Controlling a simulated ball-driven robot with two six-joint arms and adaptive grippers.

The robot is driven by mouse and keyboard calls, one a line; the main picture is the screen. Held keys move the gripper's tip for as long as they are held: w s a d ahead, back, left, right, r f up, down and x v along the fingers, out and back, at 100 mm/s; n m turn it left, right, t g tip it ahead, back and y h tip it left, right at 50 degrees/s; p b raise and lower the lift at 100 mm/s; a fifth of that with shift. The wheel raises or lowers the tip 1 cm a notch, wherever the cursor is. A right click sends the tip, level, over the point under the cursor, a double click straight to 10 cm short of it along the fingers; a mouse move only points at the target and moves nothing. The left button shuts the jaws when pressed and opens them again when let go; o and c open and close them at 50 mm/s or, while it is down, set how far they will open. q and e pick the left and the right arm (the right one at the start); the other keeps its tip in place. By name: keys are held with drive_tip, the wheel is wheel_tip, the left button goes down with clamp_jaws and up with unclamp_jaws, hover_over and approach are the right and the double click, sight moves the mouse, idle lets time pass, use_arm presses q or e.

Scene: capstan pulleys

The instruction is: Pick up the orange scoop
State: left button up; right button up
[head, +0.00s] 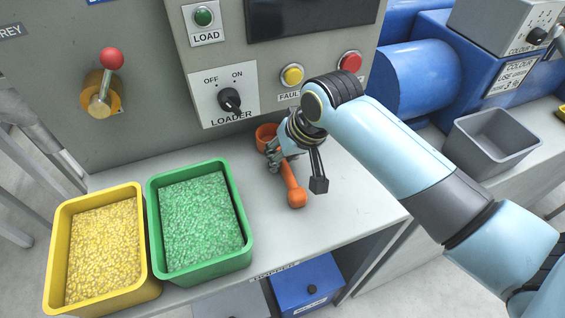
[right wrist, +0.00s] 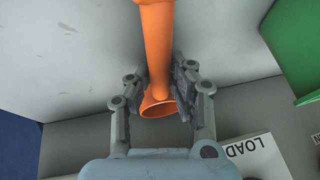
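The orange scoop (head: 292,182) is at the bench top in front of the loader panel. Its round cup (head: 265,137) is toward the panel and its handle points toward the bench's front edge. My right gripper (head: 280,158) reaches down over it and hides its middle. In the right wrist view the scoop's handle (right wrist: 157,45) runs between the two fingers (right wrist: 161,80), very close to both pads. I cannot tell whether the pads press on it, or whether it rests on the bench. My left gripper is not in view.
A green bin (head: 245,225) and a yellow bin (head: 50,255), both full of pellets, stand left of the scoop. The loader panel (head: 160,60) rises behind, with a knob and buttons. A grey bin (head: 490,140) stands at right. The bench front near the scoop is clear.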

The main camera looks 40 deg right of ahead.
clamp_jaws()
drive_tip(key=shift+r, duration=0.1)
